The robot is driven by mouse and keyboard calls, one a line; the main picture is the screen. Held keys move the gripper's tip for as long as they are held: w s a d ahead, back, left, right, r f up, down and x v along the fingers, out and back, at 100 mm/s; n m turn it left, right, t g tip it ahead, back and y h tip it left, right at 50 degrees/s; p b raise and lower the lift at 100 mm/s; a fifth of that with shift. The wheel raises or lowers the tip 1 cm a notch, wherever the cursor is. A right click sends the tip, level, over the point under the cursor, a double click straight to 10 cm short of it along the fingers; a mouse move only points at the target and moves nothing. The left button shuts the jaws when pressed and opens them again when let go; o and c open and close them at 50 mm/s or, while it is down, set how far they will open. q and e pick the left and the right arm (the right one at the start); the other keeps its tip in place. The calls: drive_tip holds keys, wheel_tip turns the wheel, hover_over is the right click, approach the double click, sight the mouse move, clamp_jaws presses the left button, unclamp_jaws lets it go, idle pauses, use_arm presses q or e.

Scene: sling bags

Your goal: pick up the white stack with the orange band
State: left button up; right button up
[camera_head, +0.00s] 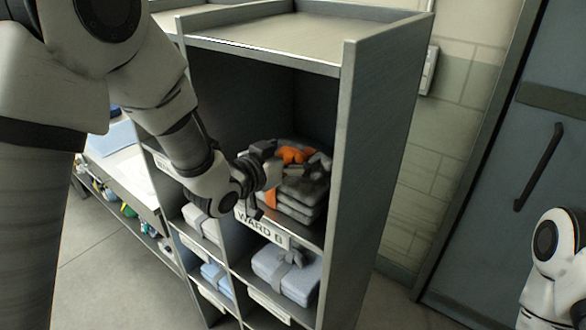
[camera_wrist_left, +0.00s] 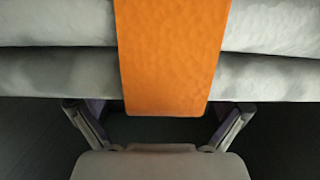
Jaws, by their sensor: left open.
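The stack of folded cloth (camera_head: 300,203) lies in the upper compartment of the shelf unit, above the "WARD B" label. It looks grey-white in the shade. An orange band (camera_head: 293,154) runs over its top and down its front. My left gripper (camera_head: 290,168) is at the front of the stack and partly covers it. In the left wrist view the stack (camera_wrist_left: 60,35) fills the top, with the orange band (camera_wrist_left: 170,55) hanging down the middle. The fingers there are spread apart, one to each side of the band, with nothing gripped. Contact cannot be told. My right gripper is out of view.
The shelf's right side panel (camera_head: 370,170) stands close to my left gripper. Lower compartments hold a pale blue tied bundle (camera_head: 290,275) and other folded bundles. A bench (camera_head: 125,170) is at left. A door (camera_head: 530,170) is at right.

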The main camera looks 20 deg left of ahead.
use_arm(q)
drive_tip(key=shift+w+d+f, duration=0.1)
drive_tip(key=shift+w+f, duration=0.1)
drive_tip(key=shift+w, duration=0.15)
drive_tip(key=shift+c, duration=1.1)
drive_tip(key=shift+s+r, duration=0.15)
drive_tip(key=shift+s, duration=0.2)
drive_tip(key=c, duration=1.6)
drive_tip(key=shift+w, duration=0.15)
drive_tip(key=shift+c, duration=0.2)
drive_tip(key=shift+w+r, duration=0.1)
